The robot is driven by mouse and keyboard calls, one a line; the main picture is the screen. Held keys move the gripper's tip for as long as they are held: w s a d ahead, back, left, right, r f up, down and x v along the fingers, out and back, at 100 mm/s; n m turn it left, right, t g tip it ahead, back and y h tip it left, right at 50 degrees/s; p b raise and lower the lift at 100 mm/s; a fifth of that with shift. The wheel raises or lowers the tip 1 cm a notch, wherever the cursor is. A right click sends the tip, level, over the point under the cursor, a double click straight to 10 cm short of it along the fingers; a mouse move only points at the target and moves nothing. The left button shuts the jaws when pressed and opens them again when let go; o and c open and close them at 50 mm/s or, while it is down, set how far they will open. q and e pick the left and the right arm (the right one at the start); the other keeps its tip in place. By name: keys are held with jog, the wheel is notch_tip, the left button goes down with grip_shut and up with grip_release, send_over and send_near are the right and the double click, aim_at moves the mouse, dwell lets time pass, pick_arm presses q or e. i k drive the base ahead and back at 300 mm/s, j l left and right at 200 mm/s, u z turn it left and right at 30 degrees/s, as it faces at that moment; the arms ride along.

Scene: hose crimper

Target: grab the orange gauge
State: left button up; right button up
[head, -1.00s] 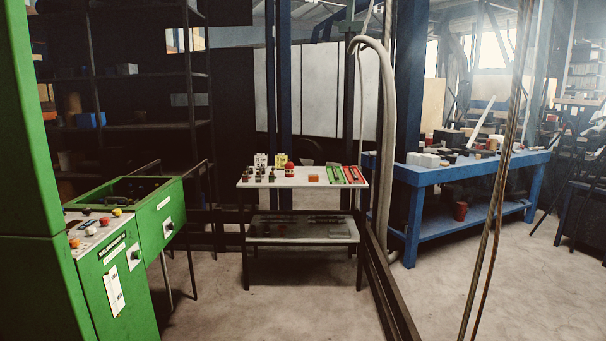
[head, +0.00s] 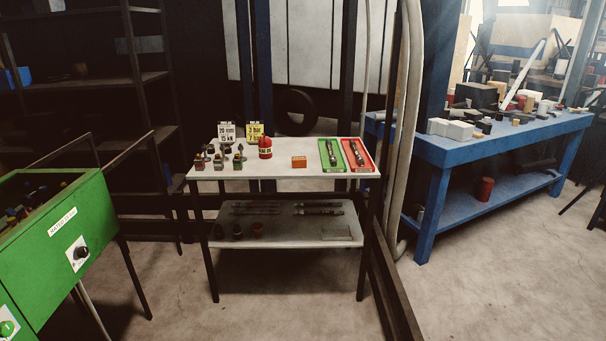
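A small orange box-shaped thing (head: 299,162), which looks like the orange gauge, sits on the white top of a two-level table (head: 280,178) in the middle of the head view. It stands apart from its neighbours, between a red bottle (head: 265,148) on its left and a green tray (head: 327,167) on its right. Its details are too small to read. Neither of my grippers shows in the head view.
A red tray (head: 368,168) lies beside the green one. Small fittings (head: 220,161) and two sign cards stand on the table's left. A green machine (head: 60,240) is at left, a blue workbench (head: 440,150) at right. Floor in front of the table is clear.

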aim_at(297, 162)
jog(key=i+z, duration=0.25)
jog(key=i, duration=0.2)
jog(key=i+j+z, duration=0.2)
jog(key=z, duration=0.15)
jog(key=i+j+z, duration=0.1)
jog(key=j+z, duration=0.25)
jog(key=i+j+z, duration=0.1)
jog(key=j+z, duration=0.25)
